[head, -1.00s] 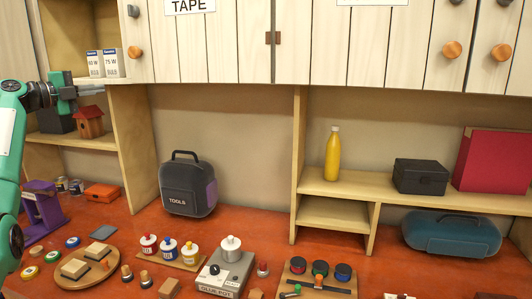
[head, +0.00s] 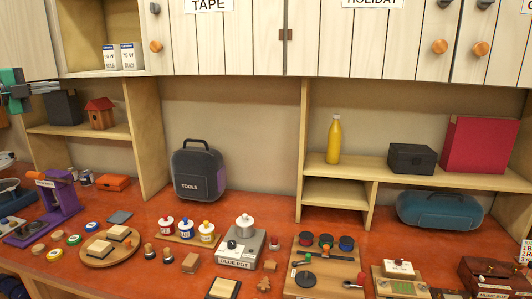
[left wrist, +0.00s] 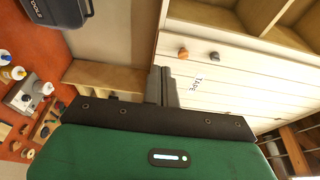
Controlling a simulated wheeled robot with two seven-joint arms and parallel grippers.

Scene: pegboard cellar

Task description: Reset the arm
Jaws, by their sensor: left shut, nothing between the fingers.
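My left gripper (head: 50,87) shows at the left edge of the head view, with part of its teal wrist. Its dark fingers are shut with nothing between them, and point right in front of the left shelf unit. In the left wrist view the shut fingers (left wrist: 162,87) show in front of the white cabinet doors (left wrist: 215,75). Most of the left arm is outside the head view. My right gripper is in neither view.
The red worktop (head: 262,215) holds a tool bag (head: 198,172), a glue pot (head: 240,248), a purple press (head: 62,192) and a round wooden board (head: 112,258). A birdhouse (head: 100,113) stands on the left shelf, near the gripper. A yellow bottle (head: 334,140) stands on the right shelf.

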